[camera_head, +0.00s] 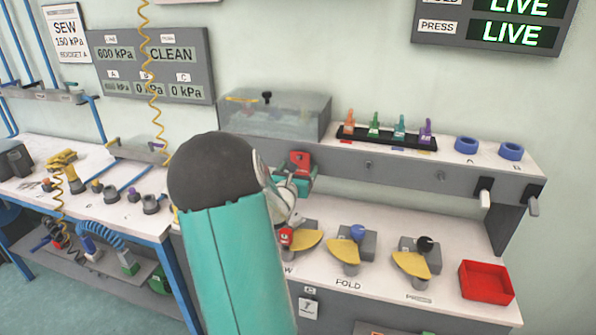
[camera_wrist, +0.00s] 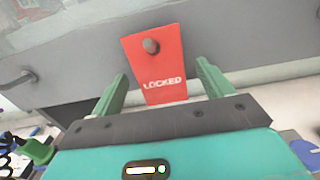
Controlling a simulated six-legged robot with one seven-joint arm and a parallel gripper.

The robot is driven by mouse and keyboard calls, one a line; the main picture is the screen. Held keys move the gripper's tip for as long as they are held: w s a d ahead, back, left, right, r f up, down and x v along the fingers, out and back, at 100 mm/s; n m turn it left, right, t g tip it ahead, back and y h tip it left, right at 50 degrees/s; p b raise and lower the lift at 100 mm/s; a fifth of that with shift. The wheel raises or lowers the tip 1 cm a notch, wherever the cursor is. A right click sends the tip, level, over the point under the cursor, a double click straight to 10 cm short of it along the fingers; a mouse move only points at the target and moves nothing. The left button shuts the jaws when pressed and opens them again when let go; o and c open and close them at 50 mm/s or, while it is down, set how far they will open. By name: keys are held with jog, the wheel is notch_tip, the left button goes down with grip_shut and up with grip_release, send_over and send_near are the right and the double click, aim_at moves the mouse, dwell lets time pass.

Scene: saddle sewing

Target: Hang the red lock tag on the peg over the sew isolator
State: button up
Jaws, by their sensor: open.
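The red lock tag (camera_wrist: 155,72), marked LOCKED, hangs flat against the grey panel in the wrist view. The round grey peg (camera_wrist: 151,46) pokes through near its top edge. My gripper (camera_wrist: 161,78) is open, with one green finger on each side of the tag's lower part and gaps between. In the head view the tag (camera_head: 300,157) shows red at the shelf front, with my gripper (camera_head: 296,180) just below it. The sew isolator (camera_head: 305,240), with a red knob and yellow plate, sits below on the bench, partly hidden by my arm.
The fold isolator (camera_head: 346,254) and press isolator (camera_head: 413,262) stand to the right, then a red tray (camera_head: 486,281). Other bare pegs (camera_head: 368,164) line the shelf front. A clear-covered box (camera_head: 275,113) and a rack of coloured items (camera_head: 387,136) stand above.

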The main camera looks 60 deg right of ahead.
jog(key=shift+a, duration=0.1)
jog(key=s+a, duration=0.2)
jog(key=a, duration=1.1)
jog(key=shift+a, duration=0.2)
jog(key=a+r+m+t+y, duration=0.1)
jog(key=a+m+y, duration=0.5)
jog(key=a, duration=0.9)
jog(key=a+r+m+t+y, duration=0.1)
jog(key=a+m+y, duration=0.5)
jog(key=a, duration=0.9)
jog(key=w+a+r+m+y, duration=0.1)
jog(key=a+r+m+y, duration=0.2)
jog(key=a, duration=1.2)
jog(key=m+y, duration=0.2)
jog(key=m, duration=0.2)
jog(key=shift+a+r+m+t+y, duration=0.3)
jog(key=shift+a+m+t+y, duration=0.1)
